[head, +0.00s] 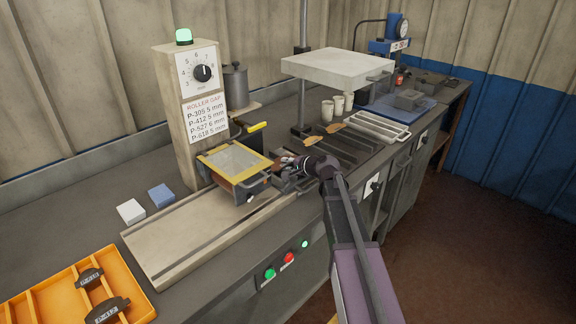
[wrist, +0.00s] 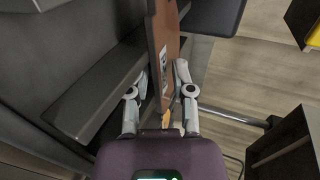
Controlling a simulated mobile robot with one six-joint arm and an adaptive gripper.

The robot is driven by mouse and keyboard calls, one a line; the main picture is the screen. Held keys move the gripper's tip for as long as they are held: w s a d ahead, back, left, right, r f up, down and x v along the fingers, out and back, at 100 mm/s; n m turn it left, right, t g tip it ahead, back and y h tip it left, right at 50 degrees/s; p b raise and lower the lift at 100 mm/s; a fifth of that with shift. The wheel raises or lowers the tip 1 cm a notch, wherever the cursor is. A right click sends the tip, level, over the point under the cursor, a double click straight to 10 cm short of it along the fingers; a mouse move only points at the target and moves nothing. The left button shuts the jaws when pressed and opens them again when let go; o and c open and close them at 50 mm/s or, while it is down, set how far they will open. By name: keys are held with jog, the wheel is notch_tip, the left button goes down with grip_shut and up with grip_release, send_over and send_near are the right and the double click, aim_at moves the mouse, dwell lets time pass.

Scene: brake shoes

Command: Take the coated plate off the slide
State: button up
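A brown plate (wrist: 166,42) with a white label stands long and narrow in the wrist view. My gripper (wrist: 161,80) has one finger on each side of it, and both fingertips appear to meet its sides. In the head view my gripper (head: 288,168) is low at the right side of the roller box (head: 236,162), where the plate is too small and covered to make out. The pale slide (head: 205,238) runs out to the left below the roller box, and its visible part is bare. Whether the plate touches a surface cannot be told.
The roller gap post (head: 190,110) with its dial stands behind the roller box. A dark rack (head: 345,150) with two brown pieces (head: 312,140) lies to the right, under a raised pale press plate (head: 338,68). An orange tray (head: 62,290) with dark parts is at front left.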

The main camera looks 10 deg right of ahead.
grip_shut()
jog(key=shift+r+p, duration=1.3)
jog(key=shift+s, duration=0.1)
jog(key=f+p+v, duration=0.1)
jog(key=p+v, duration=0.4)
jog(key=v, duration=0.9)
jog(key=shift+s+d+r, duration=0.15)
jog(key=shift+s+d, duration=0.2)
jog(key=shift+s, duration=0.05)
